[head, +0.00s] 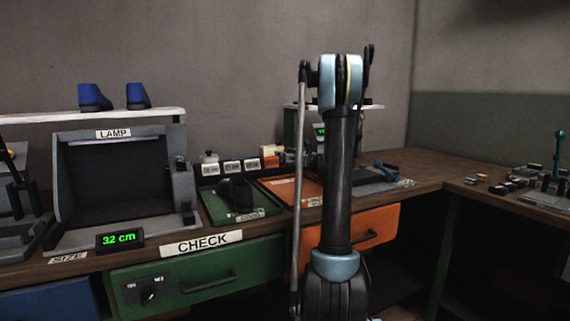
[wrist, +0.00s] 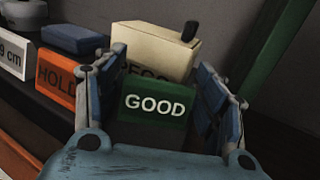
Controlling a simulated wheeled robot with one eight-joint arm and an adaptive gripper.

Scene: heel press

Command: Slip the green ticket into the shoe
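A green block-like piece marked GOOD (wrist: 155,106) is in the middle of the wrist view, in front of a cream box. My gripper (wrist: 160,75) is open, with one finger on each side of the GOOD piece. I cannot tell whether either finger touches it. No separate loose green ticket can be made out. A dark shoe (head: 236,193) sits in the green tray (head: 212,199) on the bench in the head view. In the head view my arm hides most of my gripper.
An orange HOLD piece (wrist: 57,80) and a blue piece (wrist: 72,38) are left of my gripper. The cream box (wrist: 150,48) stands behind. Blue shoes (head: 93,97) are on a shelf above the lamp box (head: 115,180). An orange tray (head: 295,188) lies beside the green one.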

